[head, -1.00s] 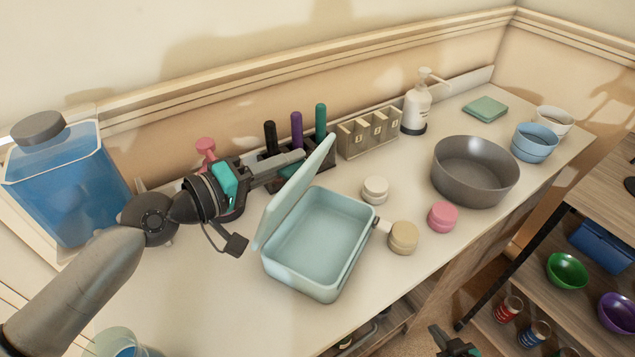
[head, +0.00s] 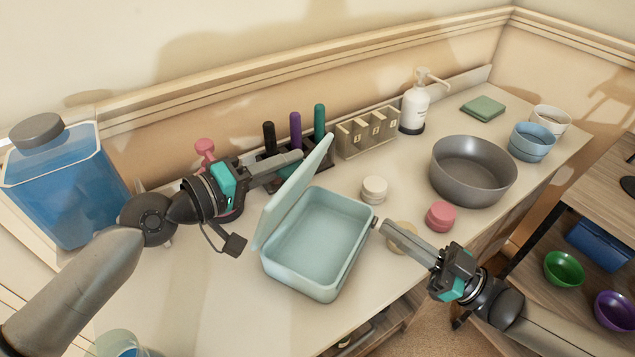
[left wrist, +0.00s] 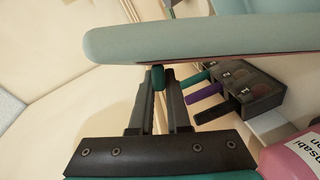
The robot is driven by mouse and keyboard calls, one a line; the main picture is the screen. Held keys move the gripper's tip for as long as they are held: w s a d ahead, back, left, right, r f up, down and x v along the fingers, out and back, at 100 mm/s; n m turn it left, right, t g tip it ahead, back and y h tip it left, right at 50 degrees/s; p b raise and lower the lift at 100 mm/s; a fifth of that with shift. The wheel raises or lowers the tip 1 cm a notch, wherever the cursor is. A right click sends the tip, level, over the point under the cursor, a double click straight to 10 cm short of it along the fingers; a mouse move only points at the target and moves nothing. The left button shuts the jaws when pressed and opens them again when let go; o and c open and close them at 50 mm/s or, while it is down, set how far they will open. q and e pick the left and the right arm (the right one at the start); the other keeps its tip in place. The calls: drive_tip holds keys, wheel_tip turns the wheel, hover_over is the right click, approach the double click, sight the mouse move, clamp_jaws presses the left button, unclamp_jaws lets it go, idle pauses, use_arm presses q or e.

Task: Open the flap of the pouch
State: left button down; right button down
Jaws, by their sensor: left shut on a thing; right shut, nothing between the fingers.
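The pouch (head: 330,290) is a pale blue-green box standing on the counter. Its flap (head: 287,200) is raised steeply on the left side, so the empty inside shows. My left gripper (head: 298,156) is shut with its fingertips against the flap's outer side; the exact contact is hidden. In the left wrist view the flap (left wrist: 200,38) crosses above the fingertips (left wrist: 160,75). My right gripper (head: 386,226) is shut and empty, its tips beside the box's right rim.
A pen holder (head: 322,180) with black, purple and teal pens stands behind the flap. A tan round container (head: 402,243) is partly hidden by my right gripper. White (head: 374,188) and pink (head: 440,216) ones and a grey bowl (head: 472,172) stand to the right.

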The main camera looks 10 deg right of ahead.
use_arm(q)
drive_tip(key=shift+f, duration=0.2)
use_arm(e)
drive_tip(key=a, duration=0.1)
approach(303, 176)
drive_tip(key=shift+g+y, duration=0.3)
drive_tip(key=x, duration=0.7)
drive_tip(key=shift+w, duration=0.25)
use_arm(q)
drive_tip(key=shift+s+d, duration=0.1)
drive_tip(key=shift+s, duration=0.05)
